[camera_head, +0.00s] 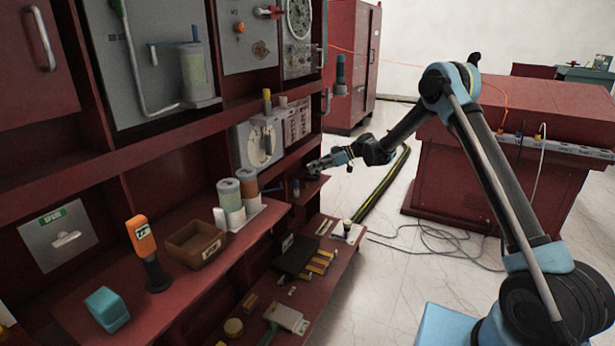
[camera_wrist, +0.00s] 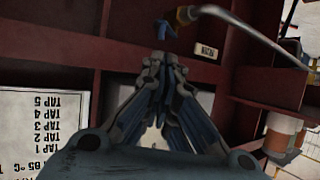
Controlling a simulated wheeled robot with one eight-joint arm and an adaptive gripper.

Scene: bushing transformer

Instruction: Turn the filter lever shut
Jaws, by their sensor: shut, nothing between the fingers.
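In the head view, a clear canister with greenish contents (camera_head: 194,72), which looks like a filter, hangs on the grey upper-left panel. A thin blue lever (camera_head: 175,42) lies roughly level across its top. My gripper (camera_head: 312,167) is far to the right of it and lower, by the right end of the shelves. In the wrist view my gripper's fingertips (camera_wrist: 164,56) meet, with nothing held. A small blue part (camera_wrist: 165,28) shows just beyond the tips, beside a brass-ended grey hose or rod (camera_wrist: 232,24). I cannot tell whether this blue part is a lever.
A tap-marked white panel (camera_wrist: 40,130) is at the wrist view's left. A dial box (camera_head: 259,143) stands near my gripper. The lower shelf holds an orange-handled tool (camera_head: 142,238), a brown bin (camera_head: 195,243) and canisters (camera_head: 230,195). Open floor (camera_head: 350,240) lies right of the shelves.

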